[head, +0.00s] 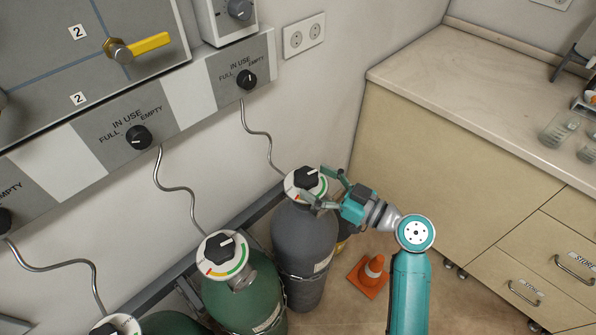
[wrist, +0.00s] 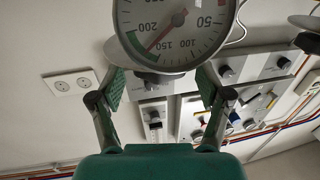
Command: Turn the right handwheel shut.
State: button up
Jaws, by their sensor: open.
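The right handwheel (head: 306,178) is a black knob over a round white dial with a coloured arc, on top of the dark grey gas cylinder (head: 303,250). My gripper (head: 322,185) is at the right side of this top, its fingers spread with one on the near side and one on the far side. In the wrist view, my gripper (wrist: 160,88) is open with nothing clamped. A round pressure gauge (wrist: 172,28) with a red needle fills the top, just beyond and between the fingertips. Whether a finger touches the knob cannot be told. The knob is not clear in the wrist view.
A green cylinder (head: 243,295) with a similar knob (head: 222,247) stands to the left. An orange cone (head: 373,270) is on the floor at right. A beige cabinet (head: 470,160) bounds the right side. A wall panel with selector knobs (head: 138,137) and coiled pipes is behind.

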aim_at(298, 171)
jog(key=shift+x, duration=2.75)
jog(key=c, duration=1)
